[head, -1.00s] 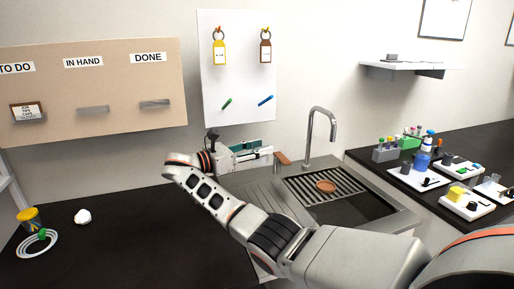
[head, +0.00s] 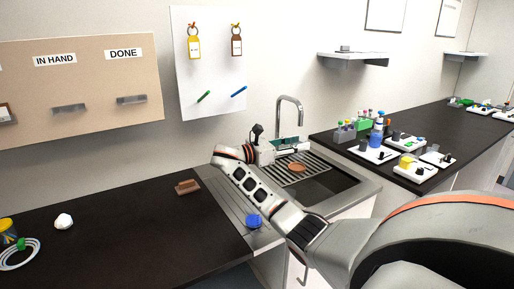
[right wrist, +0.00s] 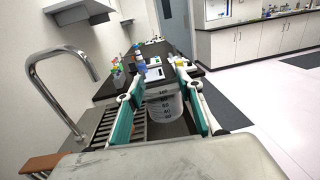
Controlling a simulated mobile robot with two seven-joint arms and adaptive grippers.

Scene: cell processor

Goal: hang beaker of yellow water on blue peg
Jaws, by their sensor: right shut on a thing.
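The blue peg (head: 238,91) sticks out low on the white wall board (head: 212,70), to the right of the green peg (head: 204,97), and nothing hangs on it. My right gripper (head: 287,148) is over the sink. In the right wrist view, its teal fingers are closed around a beaker (right wrist: 163,105) with dark volume marks. The beaker looks clear to whitish, and I cannot make out yellow water in it. It is hidden in the head view. My left gripper is out of view.
The tap (head: 290,112) rises behind the sink. The right counter holds trays with bottles and a yellow item (head: 407,161). The middle of the left counter is clear.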

